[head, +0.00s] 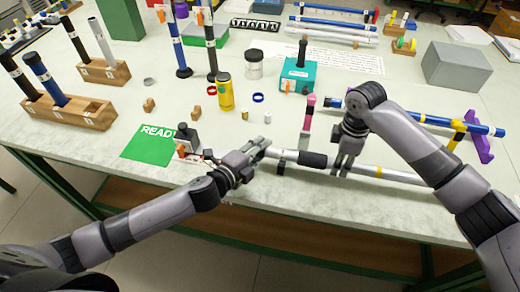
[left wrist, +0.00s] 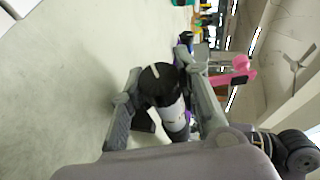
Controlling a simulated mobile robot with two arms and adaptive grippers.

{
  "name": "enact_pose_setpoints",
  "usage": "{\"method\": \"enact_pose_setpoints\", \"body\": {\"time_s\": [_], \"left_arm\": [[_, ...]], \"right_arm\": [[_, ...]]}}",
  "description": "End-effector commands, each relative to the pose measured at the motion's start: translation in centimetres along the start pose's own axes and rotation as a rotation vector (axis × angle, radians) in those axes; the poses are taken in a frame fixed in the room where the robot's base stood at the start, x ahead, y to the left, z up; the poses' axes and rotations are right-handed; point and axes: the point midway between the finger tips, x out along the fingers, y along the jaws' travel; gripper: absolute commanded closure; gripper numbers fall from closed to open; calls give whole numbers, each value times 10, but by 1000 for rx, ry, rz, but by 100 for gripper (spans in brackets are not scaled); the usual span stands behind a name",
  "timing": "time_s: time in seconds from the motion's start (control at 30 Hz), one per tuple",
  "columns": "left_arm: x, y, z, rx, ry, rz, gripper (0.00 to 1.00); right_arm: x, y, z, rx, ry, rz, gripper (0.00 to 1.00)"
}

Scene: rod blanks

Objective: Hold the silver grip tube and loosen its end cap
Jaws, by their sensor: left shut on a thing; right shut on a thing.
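The silver grip tube (head: 377,171) lies roughly level above the table's near edge, with a black sleeve (head: 314,159) and a yellow band. My right gripper (head: 344,160) is shut around the tube just right of the sleeve. My left gripper (head: 262,149) is at the tube's left end. In the left wrist view, a black end cap (left wrist: 157,84) with a white mark sits between the left fingers, with the silver tube (left wrist: 175,118) running behind it. The left gripper is shut on the cap. In the head view the left fingers hide most of the cap.
A pink upright (head: 308,114) stands just behind the tube. A blue rod (head: 430,119) lies by a purple stand (head: 480,145) at right. A yellow jar (head: 225,92) stands farther back.

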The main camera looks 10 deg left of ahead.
Motion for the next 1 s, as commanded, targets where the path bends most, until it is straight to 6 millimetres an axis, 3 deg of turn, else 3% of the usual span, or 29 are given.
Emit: {"method": "enact_pose_setpoints", "body": {"time_s": [0.27,0.3,0.6,1.0], "left_arm": [[0,1,0,-1,-1,3,98],[0,1,0,-1,-1,3,68],[0,1,0,-1,0,2,49],[-8,2,0,-1,0,4,49]], "right_arm": [[0,0,0,-1,1,1,100],[0,0,0,-1,1,1,100],[0,0,0,-1,0,1,100],[0,0,0,-1,0,1,100]]}}
